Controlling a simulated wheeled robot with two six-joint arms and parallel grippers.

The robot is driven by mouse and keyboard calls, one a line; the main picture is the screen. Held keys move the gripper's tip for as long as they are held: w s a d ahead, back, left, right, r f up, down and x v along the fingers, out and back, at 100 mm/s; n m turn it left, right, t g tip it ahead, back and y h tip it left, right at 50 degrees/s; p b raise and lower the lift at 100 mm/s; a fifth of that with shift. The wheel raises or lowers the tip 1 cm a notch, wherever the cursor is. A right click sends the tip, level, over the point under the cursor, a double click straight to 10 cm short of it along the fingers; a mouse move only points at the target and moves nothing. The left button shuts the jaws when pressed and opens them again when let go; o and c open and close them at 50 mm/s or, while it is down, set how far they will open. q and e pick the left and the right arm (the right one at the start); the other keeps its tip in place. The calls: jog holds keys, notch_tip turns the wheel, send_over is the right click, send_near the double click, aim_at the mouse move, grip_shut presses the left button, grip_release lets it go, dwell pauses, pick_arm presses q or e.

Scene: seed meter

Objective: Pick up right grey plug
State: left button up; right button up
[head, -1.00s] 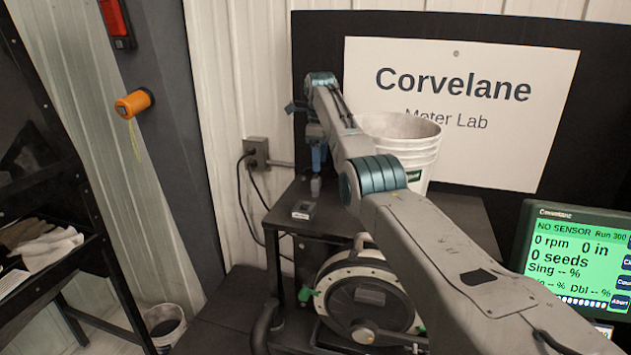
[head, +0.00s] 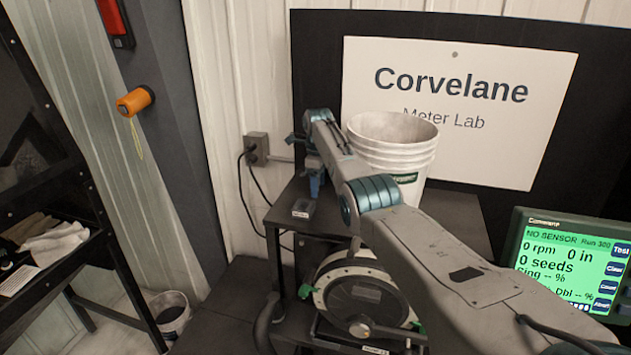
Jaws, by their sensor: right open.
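My right arm reaches in from the lower right across the black stand. Its blue gripper (head: 315,184) points down, low over the stand's top near the left rear, with its jaws open. No grey plug shows clearly now; the spot under and between the fingers is hidden by the gripper. A small dark block with a pale top (head: 303,208) lies on the stand just in front and left of the fingertips. I cannot tell whether the fingers touch anything. My left gripper is out of view.
A white bucket (head: 397,160) stands behind my arm. The round seed meter (head: 362,290) sits below the stand's top. A monitor (head: 575,262) reading "NO SENSOR" is at right. A wall outlet (head: 256,148) with black cables is left of the stand.

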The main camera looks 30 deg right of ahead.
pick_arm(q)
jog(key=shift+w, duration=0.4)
pick_arm(e)
jog(key=c, duration=1)
jog(key=shift+c, duration=0.2)
